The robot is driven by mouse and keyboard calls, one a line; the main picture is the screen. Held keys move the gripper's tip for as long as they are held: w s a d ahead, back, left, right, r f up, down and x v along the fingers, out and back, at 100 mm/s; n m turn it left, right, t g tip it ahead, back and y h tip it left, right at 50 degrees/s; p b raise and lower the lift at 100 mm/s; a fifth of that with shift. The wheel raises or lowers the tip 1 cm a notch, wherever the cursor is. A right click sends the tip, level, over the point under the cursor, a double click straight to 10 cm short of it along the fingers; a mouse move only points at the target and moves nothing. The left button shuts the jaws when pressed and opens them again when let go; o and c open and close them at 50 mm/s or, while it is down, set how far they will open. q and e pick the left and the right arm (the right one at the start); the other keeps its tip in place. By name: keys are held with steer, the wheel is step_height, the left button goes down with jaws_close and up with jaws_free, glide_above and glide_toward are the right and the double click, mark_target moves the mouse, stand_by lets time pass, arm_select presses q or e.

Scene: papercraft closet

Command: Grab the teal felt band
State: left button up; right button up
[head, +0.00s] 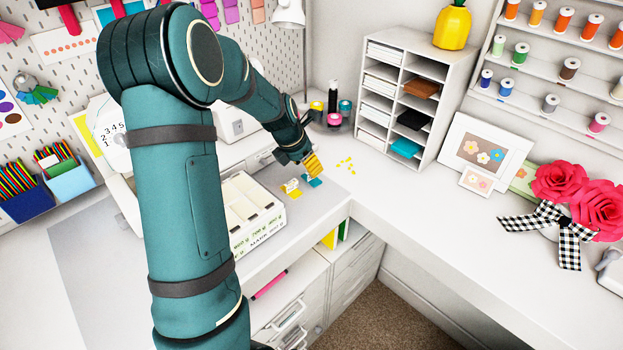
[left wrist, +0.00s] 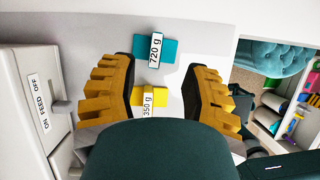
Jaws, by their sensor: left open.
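The teal felt band (left wrist: 173,49) lies on the grey work mat with a white "720 g" label across its middle. It also shows in the head view (head: 314,182), just below my left gripper (head: 308,167). A yellow band (left wrist: 160,97) with a "350 g" label lies beside it, nearer my wrist in the left wrist view. My left gripper, with its yellow ribbed fingers (left wrist: 164,72), is open and empty. Its fingers are on either side of the bands in that view, with the teal band near and beyond the tips. My right gripper is not in view.
A white compartment box (head: 262,222) stands left of the bands. Jars (head: 333,118) stand behind, and small yellow bits (head: 346,164) lie to the right. A white cubby shelf (head: 440,75) stands at the back. The desk's front edge is close by.

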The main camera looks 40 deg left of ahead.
mark_target(312, 179)
arm_select(q)
steer(key=x, duration=0.3)
steer(key=b+x, duration=0.1)
steer(key=x, duration=0.1)
steer(key=shift+w+a+f, duration=0.1)
steer(key=shift+w+a, duration=0.15)
steer(key=shift+a, duration=0.05)
steer(key=shift+c, duration=0.4)
jaws_close()
